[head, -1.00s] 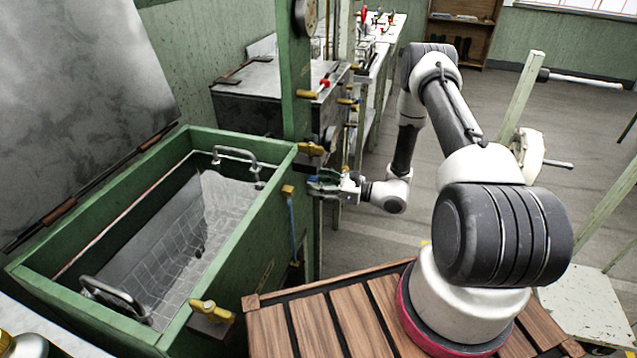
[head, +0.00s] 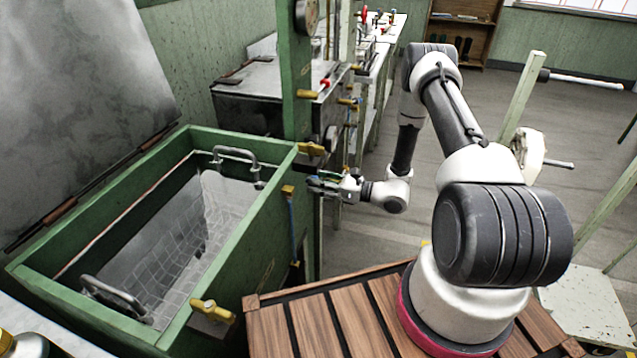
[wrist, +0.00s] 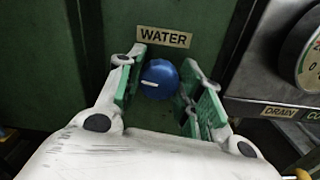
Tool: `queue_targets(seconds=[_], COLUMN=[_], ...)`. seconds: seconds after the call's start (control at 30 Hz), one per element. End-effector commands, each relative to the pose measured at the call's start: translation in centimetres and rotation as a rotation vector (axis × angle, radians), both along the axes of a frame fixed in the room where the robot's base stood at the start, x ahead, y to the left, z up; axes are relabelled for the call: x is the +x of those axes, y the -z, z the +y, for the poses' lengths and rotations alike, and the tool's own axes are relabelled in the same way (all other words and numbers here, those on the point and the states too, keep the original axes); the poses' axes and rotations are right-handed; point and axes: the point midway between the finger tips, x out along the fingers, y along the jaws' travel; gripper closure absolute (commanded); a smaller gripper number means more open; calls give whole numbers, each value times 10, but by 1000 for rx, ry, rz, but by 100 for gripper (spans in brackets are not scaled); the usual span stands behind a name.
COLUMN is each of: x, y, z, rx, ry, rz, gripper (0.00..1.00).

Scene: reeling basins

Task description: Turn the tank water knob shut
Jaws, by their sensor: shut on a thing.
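The tank water knob (wrist: 160,80) is round and blue with a white pointer line, on a green panel under a WATER label (wrist: 164,38). In the wrist view the pointer lies nearly level, pointing left. My gripper (wrist: 162,66) is shut on the knob, with a green-padded finger on each side of it. In the head view my gripper (head: 314,185) is at the right end of the green tank (head: 228,136), and the knob is hidden there. The open tank holds a wire-mesh basket with metal handles (head: 238,154).
A metal unit with a gauge (wrist: 312,62) and a DRAIN label (wrist: 280,111) stands close right of the knob. Yellow-handled valves (head: 311,149) and a green post (head: 296,70) are near my gripper. A slatted wooden platform (head: 262,325) lies in front.

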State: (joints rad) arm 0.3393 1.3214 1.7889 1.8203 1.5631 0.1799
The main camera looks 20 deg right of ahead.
Motion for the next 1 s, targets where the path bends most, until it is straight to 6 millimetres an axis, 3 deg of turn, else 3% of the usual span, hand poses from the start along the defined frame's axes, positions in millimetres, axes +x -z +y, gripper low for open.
queue_targets(seconds=[1.0], x=[3], y=[2], z=[-3], rx=[525], ry=[1], rz=[784], gripper=[87])
